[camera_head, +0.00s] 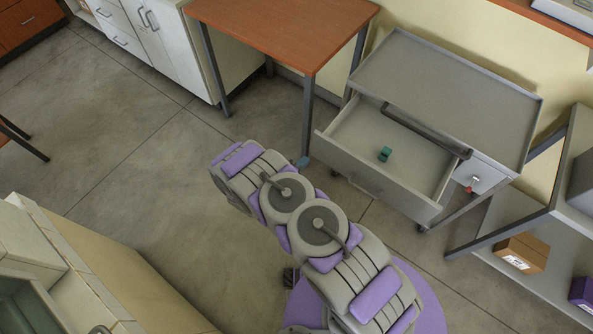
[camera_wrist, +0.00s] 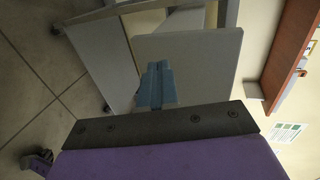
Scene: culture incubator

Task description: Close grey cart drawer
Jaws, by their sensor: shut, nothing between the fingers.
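The grey cart (camera_head: 450,95) stands against the wall in the head view, with a flat, empty top. Its drawer (camera_head: 365,178) is pulled out toward the lower left, and its inside shows. A small teal object (camera_head: 384,154) lies on the drawer floor. My gripper (camera_head: 303,163) is just left of the drawer's front panel; most of it is hidden behind my arm. In the wrist view my blue fingers (camera_wrist: 156,85) are together and empty, in front of a flat grey panel (camera_wrist: 205,55). I cannot tell whether they touch it.
A wooden-topped table (camera_head: 285,25) stands left of the cart. A grey shelf (camera_head: 515,225) on the right holds a brown box (camera_head: 521,253) and a purple box (camera_head: 583,292). White cabinets (camera_head: 160,45) stand at the upper left. The floor (camera_head: 140,160) on the left is clear.

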